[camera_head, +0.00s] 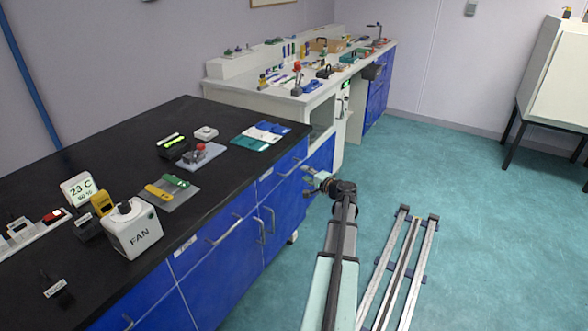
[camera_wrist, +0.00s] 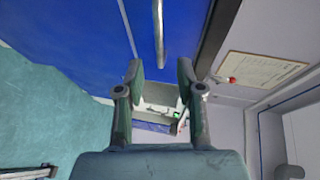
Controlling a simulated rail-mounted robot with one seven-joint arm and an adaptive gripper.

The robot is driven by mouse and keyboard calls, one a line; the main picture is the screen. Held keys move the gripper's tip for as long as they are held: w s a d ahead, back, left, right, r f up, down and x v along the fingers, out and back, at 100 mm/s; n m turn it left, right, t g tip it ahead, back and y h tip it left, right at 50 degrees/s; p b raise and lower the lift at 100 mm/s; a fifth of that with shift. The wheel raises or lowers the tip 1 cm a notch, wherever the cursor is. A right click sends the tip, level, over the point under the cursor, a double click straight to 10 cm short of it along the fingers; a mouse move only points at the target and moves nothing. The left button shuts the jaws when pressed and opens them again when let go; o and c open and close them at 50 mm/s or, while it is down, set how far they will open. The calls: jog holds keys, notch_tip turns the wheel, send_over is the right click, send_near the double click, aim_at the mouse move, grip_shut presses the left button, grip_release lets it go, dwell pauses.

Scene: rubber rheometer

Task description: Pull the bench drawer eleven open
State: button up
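The bench (camera_head: 110,140) has a black top and blue fronts with silver bar handles. One upper drawer front (camera_head: 284,170) at its far end has a bar handle (camera_head: 290,167). Another upper drawer front, nearer, has a bar handle (camera_head: 225,231). The labels are too small to read, so I cannot tell which is drawer eleven. My gripper (camera_head: 311,181) is beside the far end of the blue fronts. In the wrist view my gripper (camera_wrist: 160,72) is open and empty. A silver bar handle (camera_wrist: 159,32) on a blue front (camera_wrist: 90,30) lies ahead of the fingertips, apparently not between them.
Vertical handles (camera_head: 264,226) of the lower doors stick out below. A fan box (camera_head: 132,228) and small items stand on the bench top. A floor rail (camera_head: 398,270) runs right of my arm. A white bench (camera_head: 318,95) stands beyond; teal floor (camera_head: 470,200) is clear at right.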

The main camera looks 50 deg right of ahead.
aim_at(294, 167)
jog(key=x, duration=0.8)
jog(key=shift+w+d+f, duration=0.1)
jog(key=shift+w, duration=0.3)
grip_shut()
